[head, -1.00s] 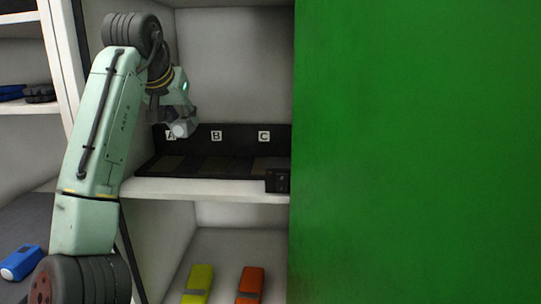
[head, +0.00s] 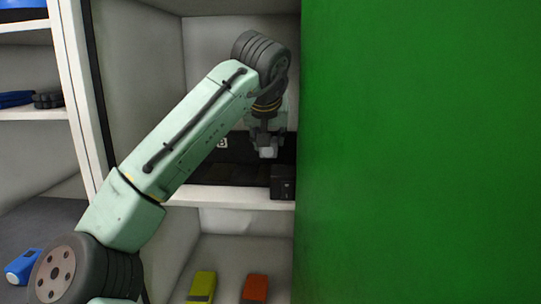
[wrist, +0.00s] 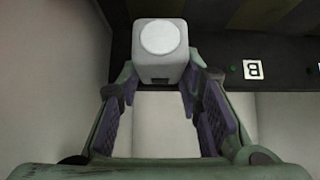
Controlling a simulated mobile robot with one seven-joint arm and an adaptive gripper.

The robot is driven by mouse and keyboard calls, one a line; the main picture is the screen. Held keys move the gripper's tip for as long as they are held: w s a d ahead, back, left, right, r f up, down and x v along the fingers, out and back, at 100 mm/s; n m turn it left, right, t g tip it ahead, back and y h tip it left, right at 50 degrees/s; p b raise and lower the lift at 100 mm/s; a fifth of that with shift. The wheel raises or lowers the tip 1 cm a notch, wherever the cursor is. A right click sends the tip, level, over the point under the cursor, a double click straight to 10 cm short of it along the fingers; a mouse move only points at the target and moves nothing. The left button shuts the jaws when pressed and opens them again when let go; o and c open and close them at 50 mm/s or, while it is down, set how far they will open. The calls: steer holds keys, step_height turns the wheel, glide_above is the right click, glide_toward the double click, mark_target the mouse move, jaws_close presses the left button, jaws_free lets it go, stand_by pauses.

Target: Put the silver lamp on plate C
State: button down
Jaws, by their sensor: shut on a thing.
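The silver lamp, a pale blocky body with a round white face, is held between my gripper's fingers in the wrist view (wrist: 160,60). In the head view the lamp (head: 267,152) hangs below my gripper (head: 266,141), in front of the shelf's black back strip. My gripper (wrist: 160,80) is shut on it. Plate C and its label are hidden behind my gripper and lamp in the head view.
Label B (wrist: 253,69) shows upside down in the wrist view. A black box (head: 283,182) stands at the shelf's front edge. A large green panel (head: 420,150) closes off the right side. Yellow (head: 202,286) and orange (head: 254,288) items lie on the lower shelf.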

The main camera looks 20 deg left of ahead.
mark_target(268, 151)
step_height(268, 151, down, 3)
steer(key=shift+f, duration=0.15)
steer(key=shift+d+f, duration=0.3)
steer(key=shift+f, duration=0.15)
steer(key=shift+f, duration=0.25)
steer(key=c, duration=1.1)
jaws_free()
steer(key=shift+r, duration=0.1)
steer(key=shift+r, duration=0.25)
steer(key=v, duration=1.1)
steer(key=shift+s+d+r+b, duration=0.1)
steer(key=shift+s+r+b, duration=0.15)
steer(key=shift+s+b, duration=0.1)
